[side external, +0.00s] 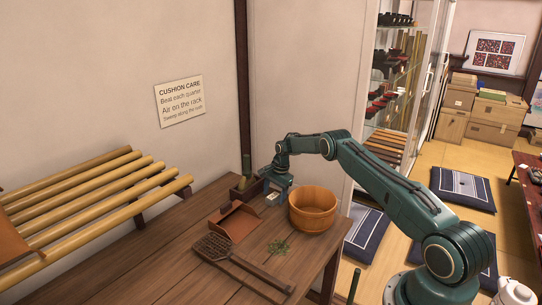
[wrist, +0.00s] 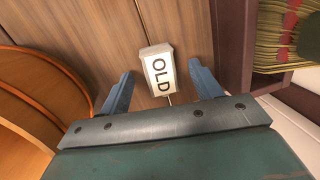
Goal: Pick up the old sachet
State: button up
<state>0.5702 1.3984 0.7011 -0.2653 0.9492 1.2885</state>
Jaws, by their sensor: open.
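The old sachet (wrist: 159,72) is a small pale packet with the word OLD on its face. It lies on the wooden table (wrist: 90,25), and it also shows in the side external view (side external: 271,198) as a small pale patch below my gripper (side external: 277,188). In the wrist view my gripper (wrist: 160,90) is open, with one blue finger on each side of the sachet. Both fingers are apart from it, with bare wood between.
A round wooden tub (side external: 313,210) stands close to the right of my gripper. A dark box (side external: 243,190) holding a green upright item is close on the left. A reddish dustpan (side external: 233,222), a woven beater (side external: 220,250) and green scraps (side external: 279,247) lie nearer the front.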

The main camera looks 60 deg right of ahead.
jog(key=shift+f, duration=0.15)
jog(key=shift+c, duration=0.4)
jog(key=c, duration=1)
